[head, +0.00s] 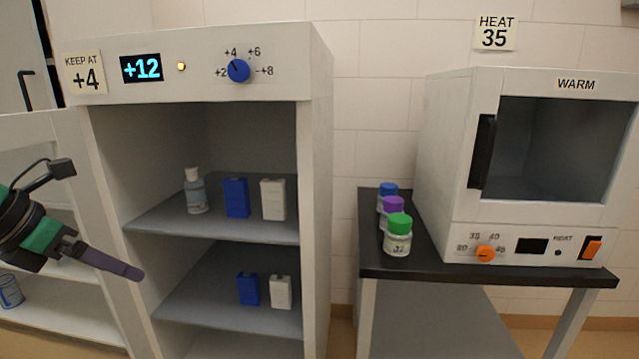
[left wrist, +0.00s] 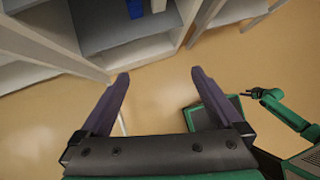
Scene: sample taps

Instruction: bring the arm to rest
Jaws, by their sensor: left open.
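My left gripper (head: 140,272) is at the left of the head view, in front of the open cabinet's left side, touching nothing that I can make out. In the left wrist view (left wrist: 160,78) its two purple-grey fingers are wide apart, with bare floor between them. A green arm at the right of the left wrist view seems to be my right one. Its small dark gripper (left wrist: 254,92) is too small to read.
The open cabinet (head: 316,150) shows +12 on its display (head: 142,68), beside a KEEP AT +4 label (head: 85,73). Bottles and cartons stand on its shelves. Several capped jars (head: 398,238) stand beside the warmer (head: 450,160) on a black-topped table (head: 440,273).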

